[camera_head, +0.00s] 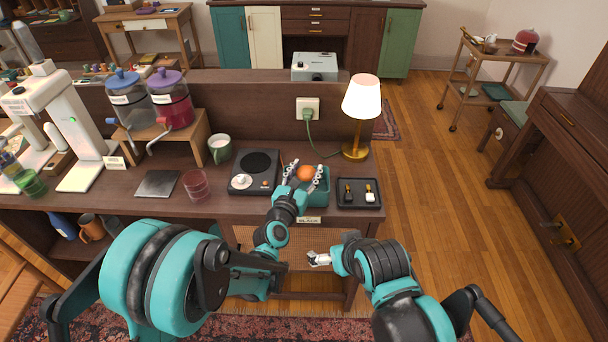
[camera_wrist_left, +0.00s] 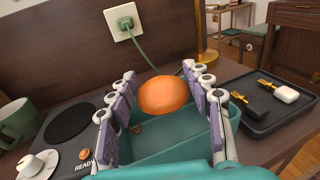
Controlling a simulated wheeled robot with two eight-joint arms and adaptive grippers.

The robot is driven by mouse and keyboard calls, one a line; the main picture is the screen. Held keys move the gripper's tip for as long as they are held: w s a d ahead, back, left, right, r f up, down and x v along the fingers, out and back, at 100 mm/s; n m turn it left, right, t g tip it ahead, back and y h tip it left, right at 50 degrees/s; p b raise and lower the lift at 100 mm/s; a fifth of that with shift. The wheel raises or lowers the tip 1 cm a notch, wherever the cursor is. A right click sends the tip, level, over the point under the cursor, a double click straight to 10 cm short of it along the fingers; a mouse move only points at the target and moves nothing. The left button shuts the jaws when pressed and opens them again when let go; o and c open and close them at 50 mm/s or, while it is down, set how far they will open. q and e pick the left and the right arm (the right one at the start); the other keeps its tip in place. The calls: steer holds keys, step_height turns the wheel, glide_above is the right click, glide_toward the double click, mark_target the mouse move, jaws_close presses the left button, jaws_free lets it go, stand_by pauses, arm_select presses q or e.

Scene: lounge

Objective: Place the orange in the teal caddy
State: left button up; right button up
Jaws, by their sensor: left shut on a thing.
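The orange (camera_head: 306,173) is held between the fingertips of my left gripper (camera_head: 303,176), and it also shows in the left wrist view (camera_wrist_left: 164,96). The teal caddy (camera_head: 322,199) stands on the counter directly below, and its open inside shows under the orange in the left wrist view (camera_wrist_left: 165,146). The orange appears above the caddy's opening; the exact gap is hard to tell. The caddy's near side is partly hidden by my left gripper. My right gripper (camera_head: 318,259) is in front of the counter, low and away from the caddy; its finger opening is unclear.
A black tray (camera_head: 345,204) with two small items sits right of the caddy. A lamp (camera_head: 361,100) and a plugged green cord (camera_head: 309,118) stand behind.

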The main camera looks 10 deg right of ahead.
mark_target(306, 178)
arm_select(q)
step_height(306, 178, down, 2)
steer(key=shift+w+b, duration=0.1)
steer(key=shift+b, duration=0.2)
steer(key=shift+w, duration=0.2)
steer(key=shift+s+r, duration=0.2)
steer(key=shift+f, duration=0.65)
steer(key=o, duration=1.2)
